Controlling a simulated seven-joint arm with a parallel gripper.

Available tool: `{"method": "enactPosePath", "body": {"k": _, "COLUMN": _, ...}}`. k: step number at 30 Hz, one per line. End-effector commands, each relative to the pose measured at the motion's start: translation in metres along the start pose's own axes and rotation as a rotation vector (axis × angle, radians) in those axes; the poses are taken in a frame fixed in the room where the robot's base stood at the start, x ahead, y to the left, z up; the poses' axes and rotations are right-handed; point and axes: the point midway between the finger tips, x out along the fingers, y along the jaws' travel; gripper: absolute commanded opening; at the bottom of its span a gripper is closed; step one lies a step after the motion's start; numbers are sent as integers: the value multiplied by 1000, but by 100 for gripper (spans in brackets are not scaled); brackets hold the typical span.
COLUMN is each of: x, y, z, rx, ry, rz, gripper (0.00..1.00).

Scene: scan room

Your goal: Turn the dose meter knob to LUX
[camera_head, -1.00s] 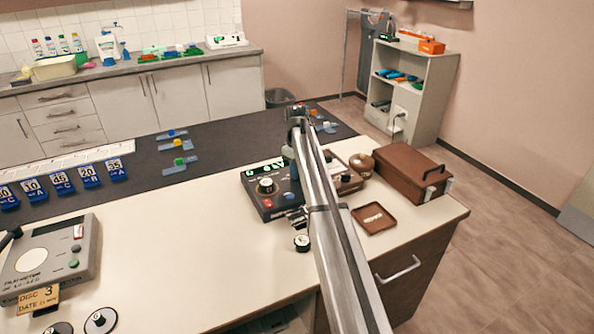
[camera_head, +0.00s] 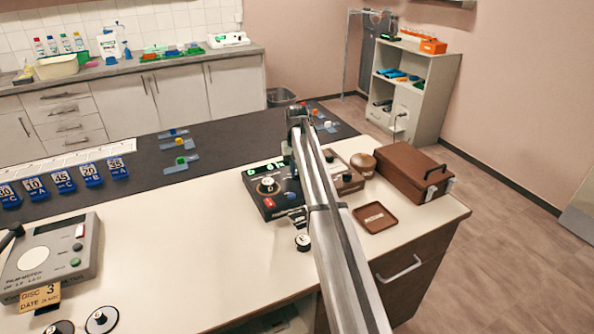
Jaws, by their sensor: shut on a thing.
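The dose meter (camera_head: 256,192) is a dark box with a lit green display, near the back edge of the white worktop. A round pale knob (camera_head: 267,186) shows uncovered on its face; its setting is too small to read. My arm crosses the meter's right side.
A brown tray (camera_head: 375,217), a brown box (camera_head: 412,174) and a brown round object (camera_head: 362,164) stand right of my arm. A small round object (camera_head: 303,242) sits in front of the meter. The worktop left of the meter is clear.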

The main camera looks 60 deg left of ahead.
Motion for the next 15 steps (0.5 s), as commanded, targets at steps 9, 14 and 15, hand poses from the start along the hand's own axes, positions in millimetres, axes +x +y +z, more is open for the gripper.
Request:
{"method": "enactPosePath", "body": {"k": 9, "x": 0, "y": 0, "z": 0, "rx": 39, "ry": 0, "rz": 0, "gripper": 0}}
{"method": "enactPosePath", "body": {"k": 14, "x": 0, "y": 0, "z": 0, "rx": 39, "ry": 1, "rz": 0, "gripper": 0}}
{"method": "enactPosePath", "body": {"k": 15, "x": 0, "y": 0, "z": 0, "rx": 39, "ry": 1, "rz": 0, "gripper": 0}}
